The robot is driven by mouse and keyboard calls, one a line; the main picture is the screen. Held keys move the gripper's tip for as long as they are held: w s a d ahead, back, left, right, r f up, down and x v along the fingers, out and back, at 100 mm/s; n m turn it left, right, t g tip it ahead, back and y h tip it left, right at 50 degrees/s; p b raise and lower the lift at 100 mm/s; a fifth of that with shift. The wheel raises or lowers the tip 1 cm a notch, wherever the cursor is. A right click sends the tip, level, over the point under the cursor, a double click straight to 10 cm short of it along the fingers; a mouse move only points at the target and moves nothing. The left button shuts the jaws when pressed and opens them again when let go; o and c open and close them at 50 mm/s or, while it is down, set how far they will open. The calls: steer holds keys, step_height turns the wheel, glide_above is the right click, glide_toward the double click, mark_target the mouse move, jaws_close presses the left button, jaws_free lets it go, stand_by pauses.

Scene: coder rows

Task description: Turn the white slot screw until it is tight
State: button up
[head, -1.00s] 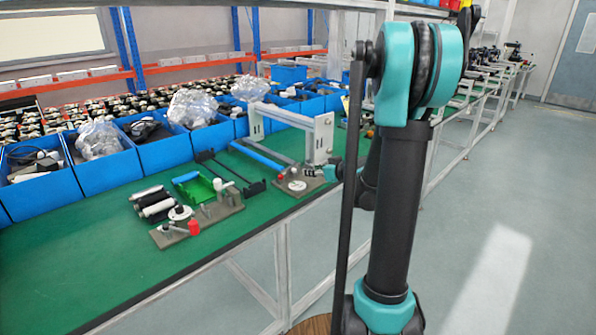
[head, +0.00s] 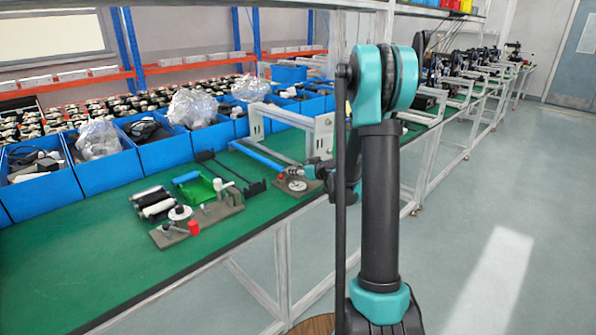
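A small brown board (head: 283,189) lies on the green bench in front of the grey frame. It carries a white round piece (head: 297,185), which may be the white slot screw; no slot can be made out at this size. My gripper (head: 306,174) is just above and beside this white piece, at the board's right end. Its fingers are tiny and dark here, so I cannot tell whether they touch the piece or are open or shut. A second brown board (head: 215,222) farther left carries another white disc (head: 180,212) and a red knob (head: 194,228).
Blue bins (head: 108,171) line the back of the green bench (head: 80,262). A grey frame (head: 322,140) stands behind my gripper. Black rollers (head: 155,206), a green tray (head: 192,188) and a black bracket (head: 243,180) lie left of it. The bench's front left is clear.

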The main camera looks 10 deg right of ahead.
jaws_close()
steer(key=shift+a, duration=0.1)
steer(key=shift+a+m+h, duration=0.1)
steer(key=shift+m+h, duration=0.2)
steer(key=shift+h, duration=0.1)
steer(key=shift+m+t+h, duration=0.3)
steer(key=shift+m+h, duration=0.1)
jaws_free()
steer(key=shift+s, duration=0.15)
steer(key=v, duration=1.2)
